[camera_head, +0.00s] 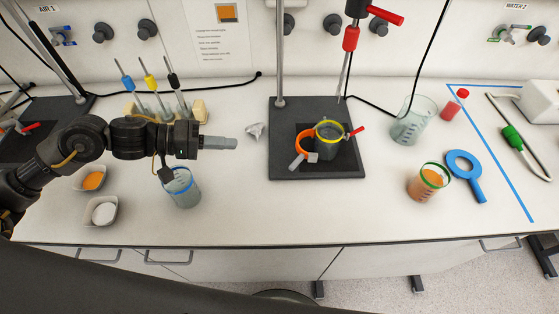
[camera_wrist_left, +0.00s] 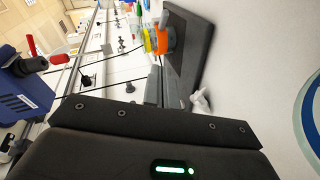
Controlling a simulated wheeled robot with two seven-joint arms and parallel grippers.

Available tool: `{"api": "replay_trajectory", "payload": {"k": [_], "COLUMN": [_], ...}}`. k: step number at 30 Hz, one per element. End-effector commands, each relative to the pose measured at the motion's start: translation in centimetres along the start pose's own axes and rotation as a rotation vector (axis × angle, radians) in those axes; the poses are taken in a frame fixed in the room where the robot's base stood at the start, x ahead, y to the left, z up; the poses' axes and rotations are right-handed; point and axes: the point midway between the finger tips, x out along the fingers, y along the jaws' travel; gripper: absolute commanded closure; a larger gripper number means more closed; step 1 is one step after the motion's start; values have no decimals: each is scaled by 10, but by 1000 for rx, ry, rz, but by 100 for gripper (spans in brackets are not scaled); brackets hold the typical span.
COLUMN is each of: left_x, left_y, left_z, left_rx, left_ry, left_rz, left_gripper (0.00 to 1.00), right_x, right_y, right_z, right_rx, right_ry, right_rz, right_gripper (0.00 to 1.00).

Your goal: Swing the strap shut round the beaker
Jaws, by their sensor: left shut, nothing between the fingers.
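A grey beaker (camera_head: 327,143) with a yellow rim stands on the dark base plate (camera_head: 290,112) of the middle stand. An orange strap (camera_head: 299,142) curves out on the beaker's left side and looks swung away from it. A red-tipped piece sticks out on the beaker's right. My left gripper (camera_head: 236,143) is shut and empty, left of the plate and apart from the strap, pointing right. In the left wrist view its grey fingers (camera_wrist_left: 153,88) are together, with orange showing beyond them beside the dark plate (camera_wrist_left: 192,45). My right gripper is not in view.
A blue-rimmed beaker (camera_head: 184,190) stands just below my left gripper. A small white crumpled piece (camera_head: 255,131) lies between gripper and plate. A green-rimmed beaker (camera_head: 428,182) and blue ring (camera_head: 465,170) are at right. The bench in front of the plate is clear.

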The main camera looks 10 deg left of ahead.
Motion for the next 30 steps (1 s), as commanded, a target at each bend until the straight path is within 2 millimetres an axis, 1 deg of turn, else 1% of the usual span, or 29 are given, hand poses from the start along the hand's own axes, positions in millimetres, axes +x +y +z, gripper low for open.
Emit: {"api": "replay_trajectory", "payload": {"k": [5, 8, 11, 18, 22, 24, 30], "left_x": [3, 12, 28, 79, 104, 110, 125], "left_y": [2, 3, 5, 6, 5, 4, 3], "left_z": [0, 0, 0, 1, 1, 11, 25], "left_rx": [11, 9, 9, 8, 8, 7, 8], "left_ry": [-1, -1, -3, -4, -4, -6, -3], "left_rz": [4, 7, 8, 8, 6, 4, 4], "left_gripper": [100, 100, 100, 100, 100, 100, 100], "right_x": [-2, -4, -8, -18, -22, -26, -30], "right_y": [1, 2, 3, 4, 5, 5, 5], "right_z": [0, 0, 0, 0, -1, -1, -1], "right_rx": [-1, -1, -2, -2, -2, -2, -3], "right_ry": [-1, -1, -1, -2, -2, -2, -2], "right_rz": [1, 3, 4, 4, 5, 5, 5], "right_gripper": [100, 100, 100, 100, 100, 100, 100]}}
